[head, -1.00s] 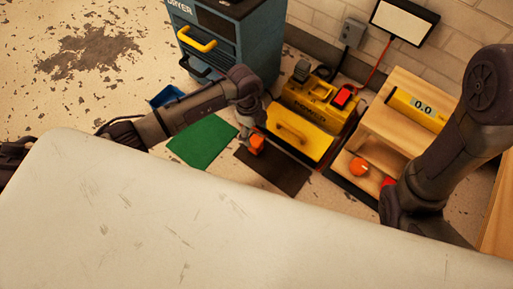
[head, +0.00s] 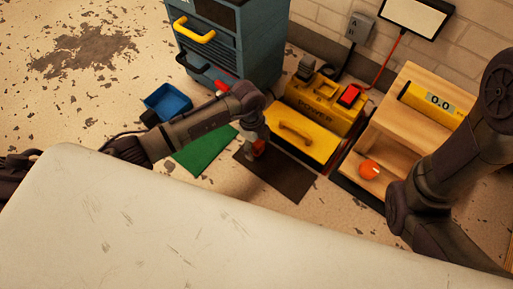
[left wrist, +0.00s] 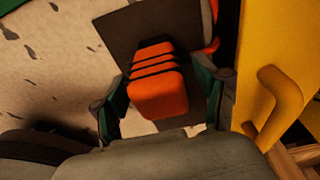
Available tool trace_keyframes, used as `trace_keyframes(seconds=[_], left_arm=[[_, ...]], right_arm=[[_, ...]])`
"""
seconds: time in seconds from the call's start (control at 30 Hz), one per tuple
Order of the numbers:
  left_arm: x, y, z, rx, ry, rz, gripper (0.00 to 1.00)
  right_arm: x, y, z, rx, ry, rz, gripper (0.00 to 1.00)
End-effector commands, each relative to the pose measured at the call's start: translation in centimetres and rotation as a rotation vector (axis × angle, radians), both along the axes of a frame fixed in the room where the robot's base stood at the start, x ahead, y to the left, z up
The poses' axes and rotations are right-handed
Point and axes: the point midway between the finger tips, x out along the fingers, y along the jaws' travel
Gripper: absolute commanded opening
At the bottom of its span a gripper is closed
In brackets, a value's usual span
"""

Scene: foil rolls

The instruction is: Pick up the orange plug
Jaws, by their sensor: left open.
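The orange plug (left wrist: 157,82) shows in the left wrist view as an orange block with dark ribs across its far end, over a dark mat. In the head view the plug (head: 259,147) is mostly hidden by my left gripper (head: 255,144). In the left wrist view the left gripper (left wrist: 165,95) is open, with one green-edged finger on each side of the plug. Whether either finger touches it I cannot tell. My right arm comes in at the right of the head view, but its gripper is out of sight.
The dark mat (head: 285,184) lies beside a green mat (head: 203,154). A yellow power box (head: 300,137) stands close to the right. Behind are a blue drawer cabinet (head: 262,55) and a blue tray (head: 168,103). A wooden shelf (head: 395,145) holds an orange ball-like thing (head: 369,169).

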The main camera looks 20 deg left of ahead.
Motion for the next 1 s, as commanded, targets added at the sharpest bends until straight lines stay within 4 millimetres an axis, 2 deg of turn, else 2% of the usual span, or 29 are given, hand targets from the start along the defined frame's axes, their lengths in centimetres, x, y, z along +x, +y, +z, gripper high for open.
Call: trace_keyframes(seconds=[0.07, 0.47, 0.77, 1.0], left_arm=[[0.0, 0.0, 0.1, 0.000, 0.000, 0.000, 0.71], [0.0, 0.0, 0.1, -0.001, 0.000, 0.000, 0.06], [0.0, 0.0, 0.4, -0.001, -0.001, 0.000, 0.05], [0.0, 0.0, 2.6, -0.001, -0.001, 0.000, 0.05]], right_arm=[[0.0, 0.0, 0.1, 0.000, 0.000, 0.000, 0.00], [0.0, 0.0, 0.1, 0.000, -0.001, 0.000, 0.00], [0.0, 0.0, 0.4, 0.000, 0.000, 0.000, 0.00], [0.0, 0.0, 2.5, 0.000, 0.000, 0.000, 0.00]])
